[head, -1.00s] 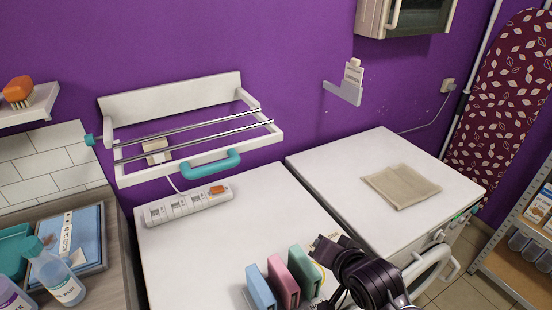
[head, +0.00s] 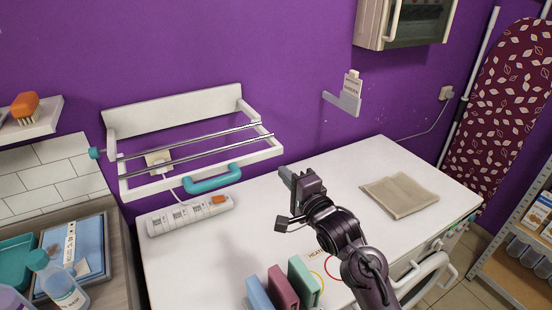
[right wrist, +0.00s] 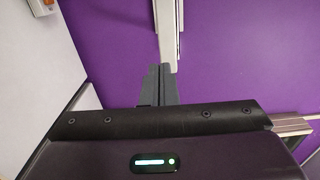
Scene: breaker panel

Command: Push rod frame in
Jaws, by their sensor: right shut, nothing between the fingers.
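The rod frame (head: 268,153) is a white frame with two metal rods and a teal handle (head: 212,179) on its front bar. It stands out from a white wall bracket (head: 175,108) on the purple wall, over the power strip. My right gripper (head: 286,173) is shut and empty. In the head view it appears to the right of the frame's front right corner; I cannot tell if it touches. In the right wrist view its fingertips (right wrist: 161,70) appear close to a white bar (right wrist: 168,28), likely part of the frame. My left gripper is not in view.
A power strip (head: 190,214) lies on the white top under the frame. Blue, pink and green upright items (head: 285,285) stand near the front. A folded beige cloth (head: 400,194) lies on the right-hand top.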

